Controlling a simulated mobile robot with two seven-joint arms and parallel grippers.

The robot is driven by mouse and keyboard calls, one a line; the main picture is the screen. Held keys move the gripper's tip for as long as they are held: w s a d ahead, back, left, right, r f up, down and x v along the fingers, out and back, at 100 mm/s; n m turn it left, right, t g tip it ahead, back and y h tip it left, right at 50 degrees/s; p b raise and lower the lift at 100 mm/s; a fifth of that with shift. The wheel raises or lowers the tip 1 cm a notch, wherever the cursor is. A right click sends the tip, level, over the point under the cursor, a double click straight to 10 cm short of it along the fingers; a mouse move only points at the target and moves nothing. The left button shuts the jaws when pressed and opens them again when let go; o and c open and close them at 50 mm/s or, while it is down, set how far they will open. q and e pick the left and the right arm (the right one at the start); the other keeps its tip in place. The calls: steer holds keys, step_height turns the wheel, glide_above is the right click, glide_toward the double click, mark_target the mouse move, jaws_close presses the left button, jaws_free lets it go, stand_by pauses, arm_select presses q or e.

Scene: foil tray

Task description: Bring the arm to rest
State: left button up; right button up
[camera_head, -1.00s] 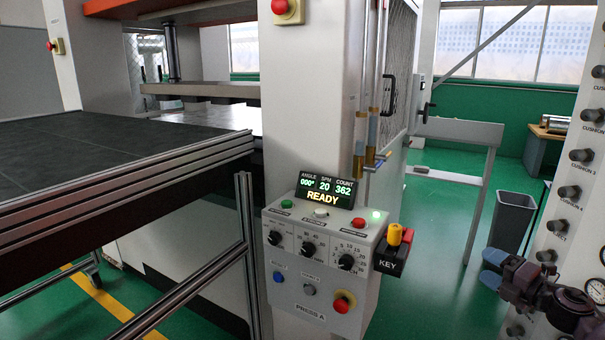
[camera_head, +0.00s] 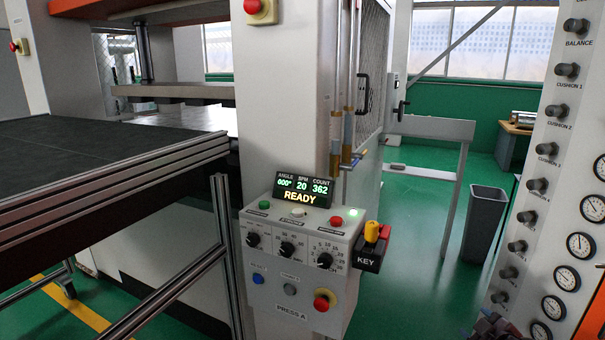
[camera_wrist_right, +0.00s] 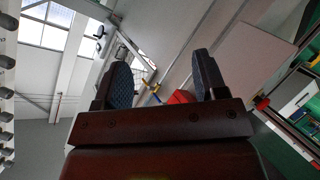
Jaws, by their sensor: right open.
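My right gripper (camera_wrist_right: 161,78) shows in the wrist view with its two dark ribbed fingers spread apart and nothing between them. In the head view only a small dark part of the right gripper (camera_head: 494,326) shows at the bottom edge, right of the press control box (camera_head: 300,255). It is apart from the box. My left gripper is in neither view.
The control box has a lit READY display (camera_head: 302,189) and a yellow-and-red key switch (camera_head: 371,240). A gauge panel (camera_head: 553,225) stands at the right. A grey bin (camera_head: 484,222) stands on the green floor. A dark table (camera_head: 75,150) fills the left.

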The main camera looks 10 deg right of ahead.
steer(key=s+a+f+m+g+y, duration=0.2)
steer(key=s+a+f, duration=0.8)
steer(key=s+a, duration=0.4)
steer(key=s+a+m, duration=0.3)
steer(key=s+a, duration=0.7)
steer(key=s, duration=0.1)
steer(key=shift+s+a+r+m+y+p, duration=0.25)
steer(key=shift+a+r+m+y+p, duration=0.1)
steer(key=shift+r+y, duration=0.1)
steer(key=shift+f, duration=0.1)
